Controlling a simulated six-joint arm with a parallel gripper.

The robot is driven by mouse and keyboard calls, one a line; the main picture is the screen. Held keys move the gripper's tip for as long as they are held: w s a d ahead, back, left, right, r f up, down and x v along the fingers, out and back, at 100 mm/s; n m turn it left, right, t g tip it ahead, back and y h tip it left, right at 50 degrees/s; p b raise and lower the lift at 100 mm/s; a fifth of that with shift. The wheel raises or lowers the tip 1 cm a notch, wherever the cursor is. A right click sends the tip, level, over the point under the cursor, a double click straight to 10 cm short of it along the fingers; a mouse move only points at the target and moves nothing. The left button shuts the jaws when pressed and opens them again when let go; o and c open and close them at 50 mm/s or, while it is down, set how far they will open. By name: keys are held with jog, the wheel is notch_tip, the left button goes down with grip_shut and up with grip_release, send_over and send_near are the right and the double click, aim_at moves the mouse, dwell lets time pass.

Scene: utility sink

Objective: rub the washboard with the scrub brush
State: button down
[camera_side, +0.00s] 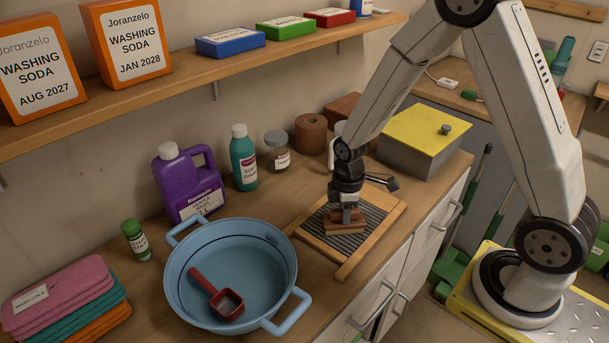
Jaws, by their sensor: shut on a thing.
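The washboard (374,212) lies flat on the wooden counter, with a wooden frame and a dark ridged metal face. My gripper (346,208) points down over the left-middle part of the board. It is shut on the scrub brush (345,226), which has a brown wooden body and a paler underside. The brush is at the ridged face; whether it touches the ridges or hovers just above cannot be told. My gripper and the brush hide part of the ridges behind them.
A blue basin (191,310) with a red scoop (217,294) stands left of the board. A purple jug (185,184), a green bottle (243,160) and a jar (277,152) stand behind. A grey box with a yellow lid (427,133) is at the right. A shelf (215,78) runs above.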

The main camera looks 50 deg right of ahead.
aim_at(363, 221)
jog(key=shift+s+d, duration=0.1)
jog(key=shift+s, duration=1.85)
jog(key=shift+d, duration=1.05)
jog(key=shift+w+a, duration=0.2)
jog(key=shift+w, duration=2.5)
jog(key=shift+w+a, duration=0.2)
jog(key=shift+w, duration=2.45)
jog(key=shift+d, duration=0.85)
jog(key=shift+s+d, duration=0.1)
jog(key=shift+s, duration=0.1)
jog(key=shift+s+d, duration=0.15)
jog(key=shift+s, duration=2.35)
jog(key=shift+s+d, duration=0.1)
jog(key=shift+s, duration=2.35)
jog(key=shift+s+d, duration=0.15)
jog(key=shift+s, duration=0.1)
jog(key=shift+w+d, duration=0.1)
jog(key=shift+d, duration=0.7)
jog(key=shift+w+a+r, duration=0.1)
jog(key=shift+w+a, duration=0.05)
jog(key=shift+w, duration=1.95)
jog(key=shift+w+a, duration=0.1)
jog(key=shift+w, duration=2)
jog(key=shift+w+a, duration=0.1)
jog(key=shift+w, duration=1)
jog(key=shift+w+r, duration=0.1)
jog(key=shift+r, duration=0.1)
notch_tip(363, 221, up, 8)
jog(key=shift+f, duration=0.25)
